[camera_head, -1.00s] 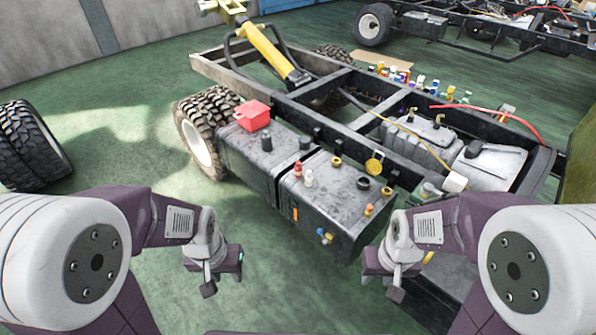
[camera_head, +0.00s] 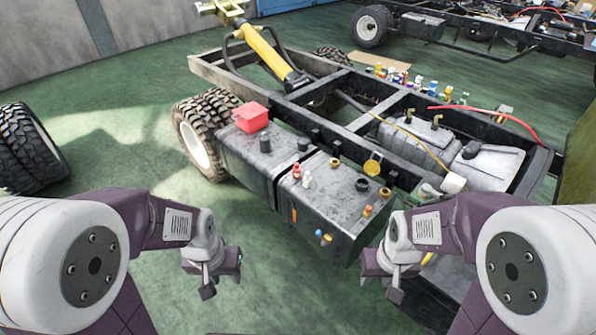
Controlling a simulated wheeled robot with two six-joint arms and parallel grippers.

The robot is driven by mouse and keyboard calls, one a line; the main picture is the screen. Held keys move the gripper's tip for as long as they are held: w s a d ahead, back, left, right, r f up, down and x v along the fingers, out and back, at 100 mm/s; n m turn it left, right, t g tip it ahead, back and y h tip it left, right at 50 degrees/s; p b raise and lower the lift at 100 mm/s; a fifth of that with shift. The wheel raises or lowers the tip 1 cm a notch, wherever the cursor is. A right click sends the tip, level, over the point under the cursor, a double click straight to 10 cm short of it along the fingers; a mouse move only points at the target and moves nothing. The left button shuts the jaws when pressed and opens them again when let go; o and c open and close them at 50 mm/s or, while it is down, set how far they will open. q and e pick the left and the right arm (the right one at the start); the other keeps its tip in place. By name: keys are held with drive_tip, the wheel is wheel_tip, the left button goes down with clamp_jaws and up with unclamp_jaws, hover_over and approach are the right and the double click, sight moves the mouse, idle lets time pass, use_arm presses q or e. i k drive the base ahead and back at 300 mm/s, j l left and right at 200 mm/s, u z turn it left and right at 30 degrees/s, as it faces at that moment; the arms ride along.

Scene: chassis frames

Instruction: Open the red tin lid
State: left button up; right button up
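A red tin (camera_head: 251,117) sits on the far left end of the dark tank boxes on the chassis side. It is small in view, and I cannot tell its lid from its body for certain. My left gripper (camera_head: 208,291) hangs over the green floor at the lower left, well in front of the tin and apart from it. My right gripper (camera_head: 394,293) hangs at the lower right, near the front corner of the tank box, far from the tin. Neither gripper visibly holds anything. The finger gaps are too unclear to judge.
The dark tank boxes (camera_head: 330,207) carry small caps and fittings, including a yellow round cap (camera_head: 372,166). The chassis frame (camera_head: 375,125) runs behind them. A wheel (camera_head: 205,130) stands left of the tin, and a loose tire (camera_head: 30,150) is further left. Floor between is clear.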

sight(250, 111)
drive_tip(key=i+j+u, duration=0.25)
drive_tip(key=i+u, duration=0.2)
drive_tip(key=i, duration=0.25)
drive_tip(key=i+u, duration=0.5)
drive_tip(key=i, duration=0.2)
drive_tip(key=i+l+u, duration=0.25)
drive_tip(key=i+u, duration=0.2)
drive_tip(key=i, duration=0.25)
